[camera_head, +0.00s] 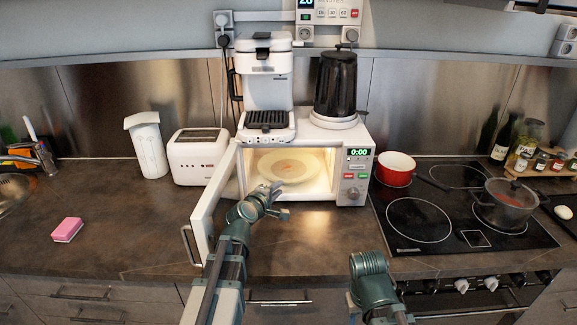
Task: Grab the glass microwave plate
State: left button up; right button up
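The glass microwave plate (291,168) lies flat inside the lit microwave (357,172). The microwave door (213,200) stands open, swung out to the left. My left gripper (276,203) is at the front of the microwave opening, below and a little left of the plate in the picture. Its fingers look spread and nothing shows between them. My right arm (370,280) shows at the bottom, low before the counter edge; its fingertips cannot be made out.
A coffee machine (266,85) and a black kettle (336,82) stand on the microwave. A toaster (199,155) is left of it. A red pot (396,168) and a hob (418,221) are to the right. A pink sponge (67,229) lies on the left counter, with bare counter around it.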

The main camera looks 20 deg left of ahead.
pick_arm(q)
jog(key=shift+f+b+x, duration=0.2)
jog(key=shift+b+x, duration=1.05)
jog(key=shift+x, duration=2.55)
jog(key=shift+s+a+r, duration=0.1)
jog(key=shift+a, duration=0.1)
grip_shut()
